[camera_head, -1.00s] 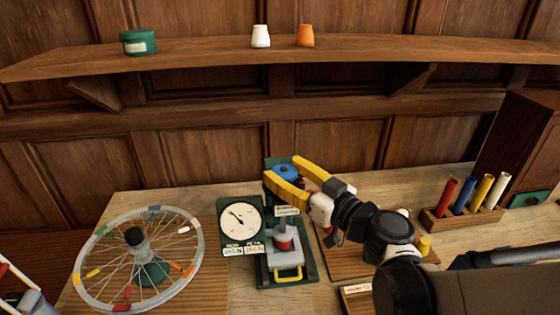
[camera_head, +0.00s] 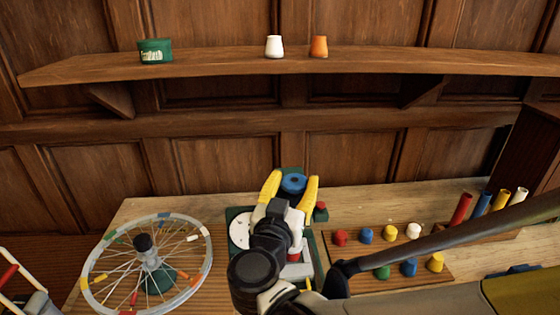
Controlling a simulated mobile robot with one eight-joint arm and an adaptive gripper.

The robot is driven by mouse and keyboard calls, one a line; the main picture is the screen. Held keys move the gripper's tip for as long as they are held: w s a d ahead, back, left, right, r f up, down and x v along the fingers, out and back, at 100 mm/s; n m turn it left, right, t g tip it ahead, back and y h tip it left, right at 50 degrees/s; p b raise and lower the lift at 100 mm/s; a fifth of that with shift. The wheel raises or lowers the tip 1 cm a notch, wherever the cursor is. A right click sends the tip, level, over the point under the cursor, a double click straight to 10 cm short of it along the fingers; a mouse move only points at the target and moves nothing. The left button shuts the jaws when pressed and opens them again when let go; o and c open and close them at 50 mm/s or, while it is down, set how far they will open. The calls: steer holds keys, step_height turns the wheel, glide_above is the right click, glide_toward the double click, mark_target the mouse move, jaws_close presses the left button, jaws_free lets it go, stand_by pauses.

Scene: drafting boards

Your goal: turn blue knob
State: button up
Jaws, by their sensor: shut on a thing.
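The blue knob (camera_head: 293,183) sits on top of a green-based press device (camera_head: 292,172) on the bench. My gripper (camera_head: 292,182) has its two yellow fingers on either side of the knob, shut on it. My dark wrist and arm cover most of the device's front. A round white dial gauge (camera_head: 238,229) beside the device is partly hidden behind my wrist.
A spoked wheel (camera_head: 203,253) stands at the left. A board (camera_head: 342,266) with several coloured pegs lies right of the device, partly under my arm. Coloured tubes (camera_head: 481,203) stand at the far right. A shelf (camera_head: 210,62) with small containers runs above.

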steer(key=m+g+h, duration=0.2)
steer(key=h, duration=0.1)
steer(key=m+g+h+b, duration=0.1)
steer(key=m+g+h, duration=0.2)
steer(key=h, duration=0.1)
steer(key=shift+w+a+m, duration=0.1)
steer(key=shift+m, duration=0.2)
steer(key=shift+r+h, duration=0.1)
steer(key=shift+h, duration=0.2)
steer(key=o, duration=1.2)
steer(key=shift+c, duration=0.2)
steer(key=v, duration=1.2)
steer(key=shift+r, duration=0.1)
